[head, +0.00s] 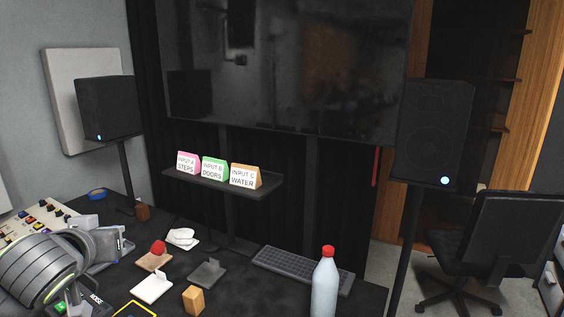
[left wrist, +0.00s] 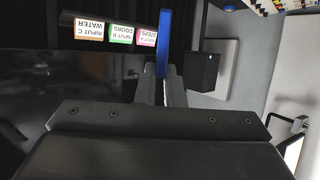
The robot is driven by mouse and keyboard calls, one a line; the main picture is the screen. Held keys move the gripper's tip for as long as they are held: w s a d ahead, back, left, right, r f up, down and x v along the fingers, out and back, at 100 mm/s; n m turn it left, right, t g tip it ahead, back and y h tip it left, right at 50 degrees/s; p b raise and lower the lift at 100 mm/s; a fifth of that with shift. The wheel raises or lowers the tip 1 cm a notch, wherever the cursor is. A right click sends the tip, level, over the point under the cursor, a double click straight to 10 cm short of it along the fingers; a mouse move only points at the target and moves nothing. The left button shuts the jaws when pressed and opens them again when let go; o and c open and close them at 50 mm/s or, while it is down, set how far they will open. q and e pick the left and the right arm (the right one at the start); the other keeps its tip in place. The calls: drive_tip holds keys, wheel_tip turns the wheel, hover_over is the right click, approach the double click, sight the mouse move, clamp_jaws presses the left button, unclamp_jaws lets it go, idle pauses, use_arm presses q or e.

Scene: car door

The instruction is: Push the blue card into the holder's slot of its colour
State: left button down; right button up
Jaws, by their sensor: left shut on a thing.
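A blue card (left wrist: 163,45) stands nearly edge-on between the fingertips of my left gripper (left wrist: 162,90) in the left wrist view. The gripper is shut on it and it sticks out past the fingers. In the head view my left arm comes in at the lower left, and its gripper (head: 92,228) is above the left side of the desk. I cannot pick out a holder with a blue slot for certain. Three folded labels stand on a dark shelf: pink (head: 187,163), green (head: 213,169) and orange (head: 244,177). My right gripper is not in view.
A small blue shape (head: 97,193) shows beyond my left gripper; I cannot tell what it is. The black desk (head: 235,300) holds several small stands, a wooden block (head: 193,299), a keyboard (head: 300,269) and a bottle (head: 325,285). Speakers (head: 108,108) (head: 433,130) flank the screen.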

use_arm(q)
drive_tip(key=d+f+m+h, duration=0.1)
drive_tip(key=d+f+h, duration=0.1)
drive_tip(key=d, duration=0.6)
drive_tip(key=w+d+f+m+h, duration=0.1)
drive_tip(key=d+f, duration=0.3)
drive_tip(key=d, duration=0.4)
drive_tip(key=shift+d+m+t+h, duration=0.3)
drive_tip(key=shift+m+h, duration=0.1)
drive_tip(key=shift+m, duration=0.2)
